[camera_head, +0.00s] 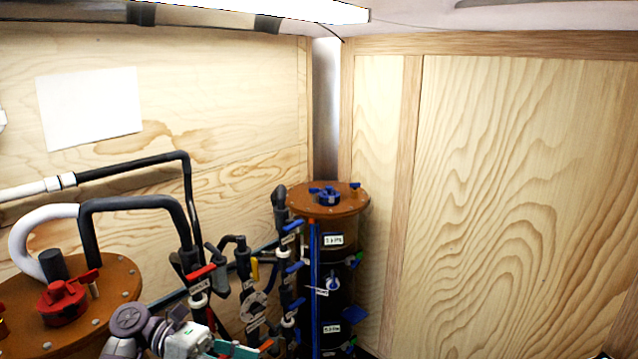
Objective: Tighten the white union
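A white union (60,182) joins a white pipe to a black pipe along the wood wall at the left. White fittings also show on the upright black pipes near the middle, such as a white collar (197,299) below a red-handled valve; I cannot tell which one the task means. My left arm comes in at the bottom, with its grey and white wrist in front of the pipes. My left gripper (236,350) is partly cut off by the bottom edge, below the upright pipes, and its fingers are unclear. My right gripper cannot be made out.
A brown-lidded tank (110,283) with a red knob (66,299) stands at the lower left. A dark filter column (343,240) with blue valves stands in the corner. Several labelled pipes crowd between them. The space before the right wood panel (520,200) looks clear.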

